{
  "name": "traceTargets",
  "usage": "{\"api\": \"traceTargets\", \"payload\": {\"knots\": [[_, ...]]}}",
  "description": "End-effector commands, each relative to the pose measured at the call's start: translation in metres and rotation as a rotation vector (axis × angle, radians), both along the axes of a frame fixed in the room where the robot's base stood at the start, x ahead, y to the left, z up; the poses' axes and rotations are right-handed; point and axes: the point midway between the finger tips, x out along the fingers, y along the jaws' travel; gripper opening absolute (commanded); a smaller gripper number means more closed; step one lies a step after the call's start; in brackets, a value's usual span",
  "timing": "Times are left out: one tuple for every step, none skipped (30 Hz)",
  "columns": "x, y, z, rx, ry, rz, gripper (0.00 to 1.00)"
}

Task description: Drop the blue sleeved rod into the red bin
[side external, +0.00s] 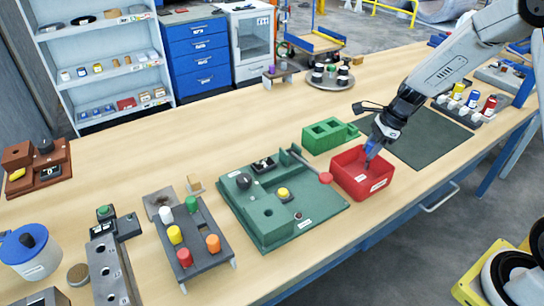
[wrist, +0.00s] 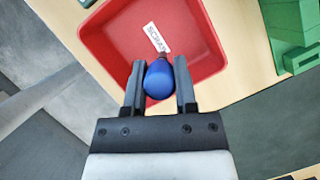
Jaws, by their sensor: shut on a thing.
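The red bin (side external: 378,187) stands near the table's front edge, right of the green fixture board; in the wrist view its red wall (wrist: 205,70) shows with a white label inside on the floor. My gripper (side external: 369,153) is over the bin and points down into it. It is shut on the blue sleeved rod (side external: 371,147). In the wrist view the rod's rounded blue end (wrist: 158,80) sits between the two dark fingers (wrist: 159,85), with a brown part beyond it. How far the rod's lower end is from the bin floor I cannot tell.
A green block (side external: 325,137) stands just behind the bin. The green fixture board (side external: 280,215) with a red-tipped lever (side external: 325,178) is close on its left. A dark mat (side external: 425,135) lies to the right, with a rack of coloured bottles (side external: 470,103) beyond.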

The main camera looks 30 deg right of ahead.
Motion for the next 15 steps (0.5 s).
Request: {"api": "traceTargets", "payload": {"knots": [[0.0, 0.0, -0.005, 0.0, 0.001, 0.0, 0.0], [0.0, 0.0, -0.007, 0.0, 0.001, 0.0, 0.0], [0.0, 0.0, -0.01, 0.0, 0.001, 0.0, 0.0], [0.0, 0.0, -0.012, 0.0, 0.0, -0.001, 0.0], [0.0, 0.0, -0.013, 0.0, 0.0, -0.001, 0.0], [0.0, 0.0, -0.015, 0.0, 0.0, -0.001, 0.0], [0.0, 0.0, -0.016, 0.0, -0.001, 0.0, 0.0], [0.0, 0.0, -0.017, 0.0, -0.001, 0.0, 0.0], [0.0, 0.0, -0.018, -0.001, -0.001, 0.001, 0.0], [0.0, 0.0, -0.019, -0.001, -0.001, 0.001, 0.0], [0.0, 0.0, -0.019, -0.001, -0.001, 0.001, 0.0], [0.0, 0.0, -0.02, -0.001, -0.001, 0.001, 0.0], [0.0, 0.0, -0.02, -0.001, -0.001, 0.001, 0.0], [0.0, 0.0, -0.02, -0.001, -0.001, 0.001, 0.0], [0.0, 0.0, -0.02, -0.001, -0.001, 0.001, 0.0]]}}
